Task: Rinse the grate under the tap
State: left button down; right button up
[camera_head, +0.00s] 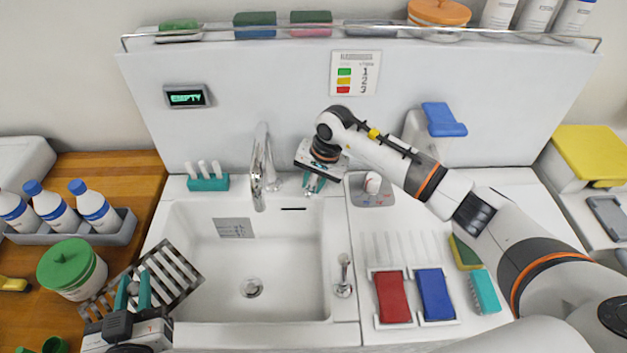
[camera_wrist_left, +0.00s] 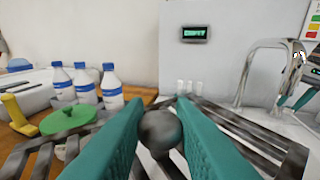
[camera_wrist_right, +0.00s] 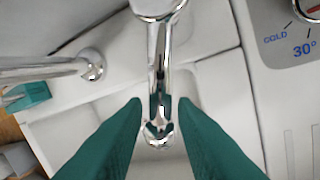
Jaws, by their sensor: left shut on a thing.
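The grate (camera_head: 172,270), dark slats with brownish patches, is tilted over the sink's left rim, partly above the wooden counter. My left gripper (camera_head: 132,288) is shut on its round grey knob (camera_wrist_left: 160,130); the grate's slats (camera_wrist_left: 250,135) spread behind the fingers in the left wrist view. The chrome tap (camera_head: 260,170) arches over the back of the white sink (camera_head: 290,265), right of the grate. No water shows. My right gripper (camera_head: 313,183) is open at the tap's lever, right of the spout. In the right wrist view the chrome lever (camera_wrist_right: 160,60) lies between the parted fingertips.
Bottles (camera_head: 95,208) in a grey tray and a green-lidded tub (camera_head: 72,268) stand left of the grate. A small display (camera_head: 187,96) reads EMPTY. Red (camera_head: 392,298) and blue (camera_head: 434,295) blocks lie right of the sink. The basin is clear around its drain (camera_head: 251,288).

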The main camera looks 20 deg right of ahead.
grip_shut()
pick_arm(q)
jog(key=shift+f+b, duration=0.25)
jog(key=shift+b, duration=0.05)
pick_arm(e)
jog(key=shift+d+f, duration=0.1)
pick_arm(q)
notch_tip(320, 180, down, 5)
jog(key=b, duration=0.5)
pick_arm(e)
jog(key=n, duration=0.1)
jog(key=d+n, duration=0.1)
jog(key=shift+s+d+n+g, duration=0.2)
jog(key=shift+s+n+g, duration=0.1)
jog(key=shift+s, duration=0.1)
jog(key=shift+o, duration=0.3)
grip_release()
jog(key=o, duration=0.3)
pick_arm(q)
jog(key=shift+s, duration=0.1)
pick_arm(e)
jog(key=shift+s, duration=0.1)
